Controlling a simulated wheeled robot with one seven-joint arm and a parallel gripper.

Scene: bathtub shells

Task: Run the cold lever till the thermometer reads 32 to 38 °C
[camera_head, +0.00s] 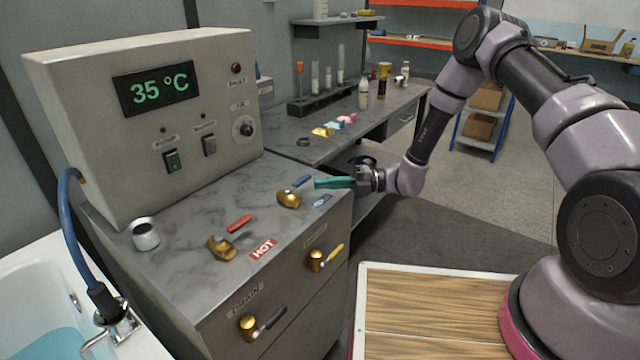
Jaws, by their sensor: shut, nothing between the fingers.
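The thermometer display (154,89) on the beige cabinet reads 35 °C in green digits. The cold lever (302,181) has a blue handle on a brass valve body (289,199) and stands on the grey countertop. A blue label (322,201) lies to its right; its text is too small to read. My gripper (317,183) has teal fingers pointing left. It is shut and empty, with its tips just right of the blue handle. A small gap seems to separate them; I cannot tell the depth.
The red hot lever (239,224) stands nearer, beside a HOT label (263,248). A metal cup (145,234) stands at the left. Two brass-knobbed levers, drain (262,325) and another (325,258), project from the cabinet front. The bathtub (30,290) holds bluish water.

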